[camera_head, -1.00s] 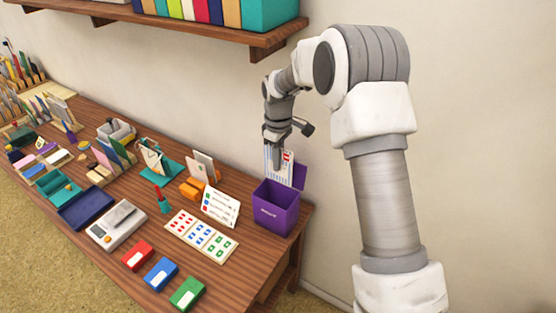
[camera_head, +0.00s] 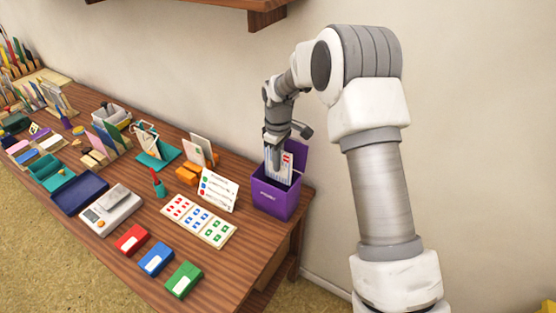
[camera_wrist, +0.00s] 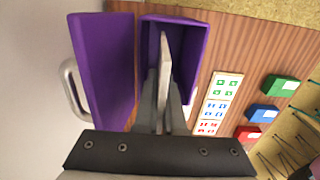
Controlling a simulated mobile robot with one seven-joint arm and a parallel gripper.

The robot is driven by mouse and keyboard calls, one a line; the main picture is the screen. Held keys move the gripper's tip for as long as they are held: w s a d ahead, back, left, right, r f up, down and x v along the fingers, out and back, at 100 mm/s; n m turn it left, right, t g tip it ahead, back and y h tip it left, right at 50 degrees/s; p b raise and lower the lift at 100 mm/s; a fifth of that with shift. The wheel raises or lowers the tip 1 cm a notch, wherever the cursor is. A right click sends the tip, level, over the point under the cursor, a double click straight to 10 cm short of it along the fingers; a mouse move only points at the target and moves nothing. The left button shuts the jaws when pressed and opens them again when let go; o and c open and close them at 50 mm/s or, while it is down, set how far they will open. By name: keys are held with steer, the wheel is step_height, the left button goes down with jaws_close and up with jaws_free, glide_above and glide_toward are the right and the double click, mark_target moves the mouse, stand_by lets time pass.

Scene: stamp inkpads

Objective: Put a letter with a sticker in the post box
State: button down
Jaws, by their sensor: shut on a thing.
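The purple post box (camera_head: 272,197) stands at the right end of the table with its lid open at the back. My gripper (camera_head: 274,168) is above the box, shut on a letter (camera_head: 286,166) with a red mark on its face. The letter is upright, its lower part inside the box opening and hidden by the front wall. In the wrist view, my gripper (camera_wrist: 165,105) holds the letter (camera_wrist: 165,62) edge-on between its fingers, over the inside of the box (camera_wrist: 203,52). The lid (camera_wrist: 104,65) is at the left there. The sticker sheet (camera_head: 199,219) lies left of the box.
Red (camera_head: 131,239), blue (camera_head: 156,259) and green (camera_head: 184,279) inkpads lie along the front edge. A sign card (camera_head: 218,191) stands left of the box. A scale (camera_head: 110,210) and letter holders are further left. A shelf (camera_head: 240,5) hangs above.

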steer(key=c, duration=0.9)
jaws_free()
steer(key=shift+c, duration=0.2)
steer(key=shift+r, duration=0.15)
steer(key=shift+r+p, duration=1.9)
steer(key=shift+r, duration=0.95)
